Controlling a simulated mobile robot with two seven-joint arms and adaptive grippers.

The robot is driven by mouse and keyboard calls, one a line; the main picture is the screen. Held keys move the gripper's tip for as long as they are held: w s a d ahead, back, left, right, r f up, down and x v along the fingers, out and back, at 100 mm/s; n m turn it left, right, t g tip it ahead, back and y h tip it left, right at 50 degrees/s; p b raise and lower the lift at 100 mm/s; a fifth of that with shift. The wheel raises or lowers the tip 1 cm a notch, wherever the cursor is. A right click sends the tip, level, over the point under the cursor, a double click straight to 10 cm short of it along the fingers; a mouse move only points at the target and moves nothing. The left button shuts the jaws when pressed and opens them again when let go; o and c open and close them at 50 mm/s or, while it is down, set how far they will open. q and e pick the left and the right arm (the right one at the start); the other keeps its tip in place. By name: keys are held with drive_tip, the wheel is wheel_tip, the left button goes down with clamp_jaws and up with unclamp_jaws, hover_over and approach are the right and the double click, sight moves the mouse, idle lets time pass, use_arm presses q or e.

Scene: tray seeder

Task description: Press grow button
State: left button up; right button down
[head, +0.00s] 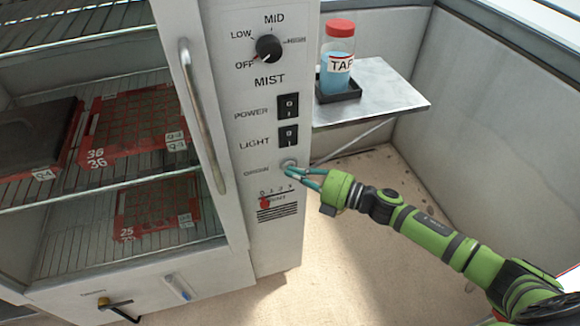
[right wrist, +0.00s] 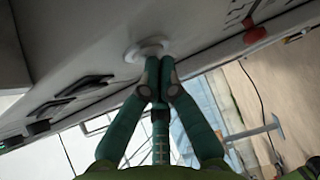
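The grow button (head: 288,163) is a pale round knob on the cabinet's front panel, beside a small label below the LIGHT switch. It also shows in the right wrist view (right wrist: 147,50) as a white round disc. My right gripper (head: 292,173) is at the panel, with its teal fingertips at the button's lower edge. In the right wrist view its two fingertips (right wrist: 160,68) are together and empty, right at the button. I cannot tell whether they touch it or whether it is pushed in. My left gripper is not in view.
Above the button are the LIGHT switch (head: 289,136), POWER switch (head: 288,106) and MIST dial (head: 268,48). A red slider (head: 265,203) sits below. The open cabinet with red seed trays (head: 96,154) and a door handle (head: 202,115) is left. A side shelf (head: 400,97) holds a bottle (head: 337,62).

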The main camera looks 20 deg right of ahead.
drive_tip(key=shift+s+p, duration=0.35)
drive_tip(key=shift+s, duration=0.5)
drive_tip(key=s+p, duration=0.2)
drive_tip(key=s, duration=0.3)
drive_tip(key=shift+d, duration=0.1)
idle(0.5)
